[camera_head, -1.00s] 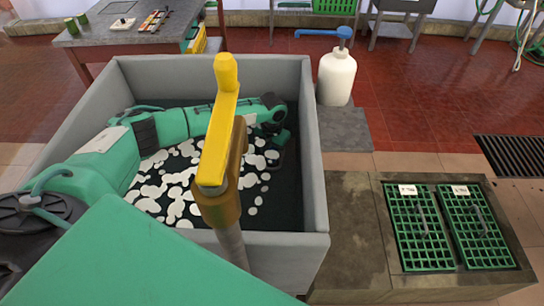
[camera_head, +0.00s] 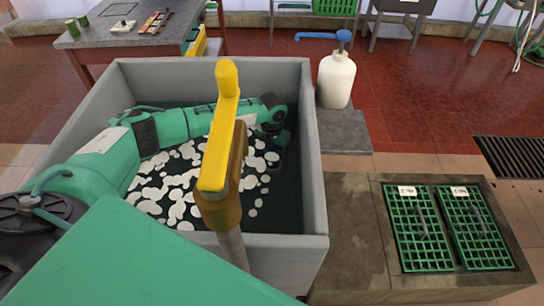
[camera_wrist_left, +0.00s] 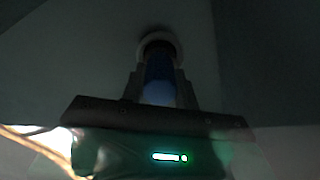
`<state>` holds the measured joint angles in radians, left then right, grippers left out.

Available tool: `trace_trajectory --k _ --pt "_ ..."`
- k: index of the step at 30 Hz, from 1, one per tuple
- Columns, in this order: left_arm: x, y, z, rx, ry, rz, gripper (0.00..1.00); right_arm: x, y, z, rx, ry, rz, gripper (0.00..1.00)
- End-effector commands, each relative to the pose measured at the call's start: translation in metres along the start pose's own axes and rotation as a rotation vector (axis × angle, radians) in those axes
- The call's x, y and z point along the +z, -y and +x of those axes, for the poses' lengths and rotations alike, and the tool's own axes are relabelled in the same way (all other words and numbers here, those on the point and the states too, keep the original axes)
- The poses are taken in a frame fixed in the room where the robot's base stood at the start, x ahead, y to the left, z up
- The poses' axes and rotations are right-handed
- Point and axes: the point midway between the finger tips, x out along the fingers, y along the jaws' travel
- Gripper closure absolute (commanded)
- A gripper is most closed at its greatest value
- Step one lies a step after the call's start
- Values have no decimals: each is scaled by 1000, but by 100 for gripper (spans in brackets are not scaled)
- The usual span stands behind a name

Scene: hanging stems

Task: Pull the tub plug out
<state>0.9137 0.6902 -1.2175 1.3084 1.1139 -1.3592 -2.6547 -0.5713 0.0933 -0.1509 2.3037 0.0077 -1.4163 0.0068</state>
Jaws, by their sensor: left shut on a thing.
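The grey tub (camera_head: 315,150) stands in the middle of the head view. It holds dark water (camera_head: 285,205) with patches of white foam. My left arm reaches in over its left side, and its wrist end points down near the far right inside corner. The fingertips are hidden in the head view. In the dark left wrist view my left gripper (camera_wrist_left: 159,88) is shut on a blue thing, seemingly the plug (camera_wrist_left: 158,66). A pale ring (camera_wrist_left: 160,38) shows at its far end; I cannot tell whether the plug is seated. My right gripper is out of view.
A yellow lever (camera_head: 219,135) on a brown fitting and grey pipe rises at the tub's near side. A white pump bottle (camera_head: 336,80) stands beyond the right wall. Two green grates (camera_head: 419,228) lie at right. A table (camera_head: 150,35) stands behind.

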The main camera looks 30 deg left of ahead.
Motion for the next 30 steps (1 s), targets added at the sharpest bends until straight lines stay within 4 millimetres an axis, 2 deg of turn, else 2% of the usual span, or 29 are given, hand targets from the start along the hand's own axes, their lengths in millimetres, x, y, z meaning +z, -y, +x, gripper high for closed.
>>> trace_trajectory --k 3,27,30 --pt "0 0 -9 0 0 0 89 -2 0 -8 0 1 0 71" --pt "0 0 -45 0 0 0 89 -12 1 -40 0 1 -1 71" --pt "0 0 -59 0 1 0 89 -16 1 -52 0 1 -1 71"
